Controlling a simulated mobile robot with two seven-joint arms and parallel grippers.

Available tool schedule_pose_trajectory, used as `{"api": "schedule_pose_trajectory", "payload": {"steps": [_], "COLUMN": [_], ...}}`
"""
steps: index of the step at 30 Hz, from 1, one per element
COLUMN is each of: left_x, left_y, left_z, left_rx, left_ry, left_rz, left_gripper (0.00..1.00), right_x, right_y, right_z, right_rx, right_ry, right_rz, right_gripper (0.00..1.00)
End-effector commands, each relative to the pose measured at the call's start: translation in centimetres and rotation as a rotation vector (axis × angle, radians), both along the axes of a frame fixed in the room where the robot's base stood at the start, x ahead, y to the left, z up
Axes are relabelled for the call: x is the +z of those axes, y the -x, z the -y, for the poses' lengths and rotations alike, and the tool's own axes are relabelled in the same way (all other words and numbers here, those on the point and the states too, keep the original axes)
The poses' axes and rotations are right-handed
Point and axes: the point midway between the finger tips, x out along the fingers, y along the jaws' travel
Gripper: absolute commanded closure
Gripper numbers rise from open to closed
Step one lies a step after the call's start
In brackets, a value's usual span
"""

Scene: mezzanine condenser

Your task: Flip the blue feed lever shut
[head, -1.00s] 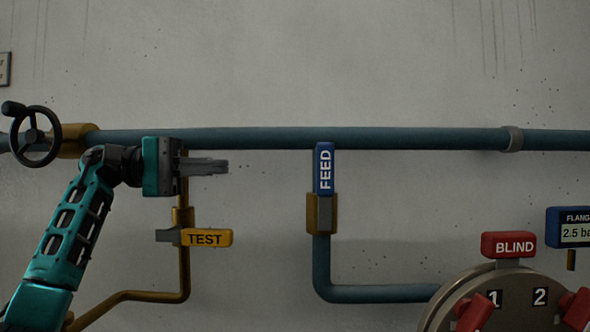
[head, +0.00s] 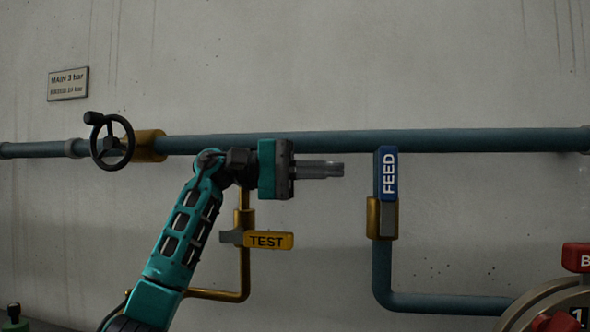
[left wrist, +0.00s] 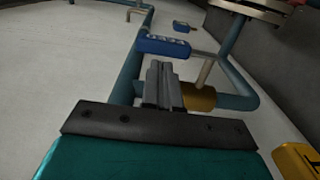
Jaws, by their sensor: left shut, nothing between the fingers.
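The blue feed lever (head: 387,174) stands upright, in line with its vertical pipe, above a brass valve body (head: 382,218). It also shows in the left wrist view (left wrist: 164,45), just beyond my fingertips. My left gripper (head: 342,169) is shut and empty. It points right, to the left of the lever at about its height, with a gap between them in the head view. In the left wrist view the closed fingers (left wrist: 163,68) point toward the lever; I cannot tell the depth gap there. My right gripper is not in view.
A teal main pipe (head: 330,143) runs across the wall above. A yellow TEST lever (head: 268,240) sits horizontal below my left gripper. A black handwheel (head: 111,142) is at the left. A red lever (head: 577,257) and round flange (head: 550,300) are at lower right.

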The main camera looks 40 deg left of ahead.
Motion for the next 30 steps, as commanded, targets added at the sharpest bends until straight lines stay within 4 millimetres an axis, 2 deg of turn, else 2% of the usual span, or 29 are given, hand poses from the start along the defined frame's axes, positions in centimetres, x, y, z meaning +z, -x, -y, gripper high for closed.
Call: {"api": "schedule_pose_trajectory", "payload": {"steps": [3,10,23,30], "left_x": [0.1,0.1,0.0,0.6], "left_y": [-0.9,-2.0,-2.2,-2.3], "left_z": [2.1,4.3,4.6,4.8], "left_rx": [-0.003,-0.001,0.001,0.001], "left_ry": [-0.001,0.001,-0.001,-0.036], "left_rz": [0.002,0.000,0.000,-0.016], "left_gripper": [1.00,1.00,1.00,1.00], "right_x": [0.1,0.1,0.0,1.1], "right_y": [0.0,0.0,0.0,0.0], "right_z": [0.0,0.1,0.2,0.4], "right_rx": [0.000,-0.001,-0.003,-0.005], "right_ry": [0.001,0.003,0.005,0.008], "right_rz": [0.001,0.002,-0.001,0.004], "right_gripper": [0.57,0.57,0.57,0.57]}}
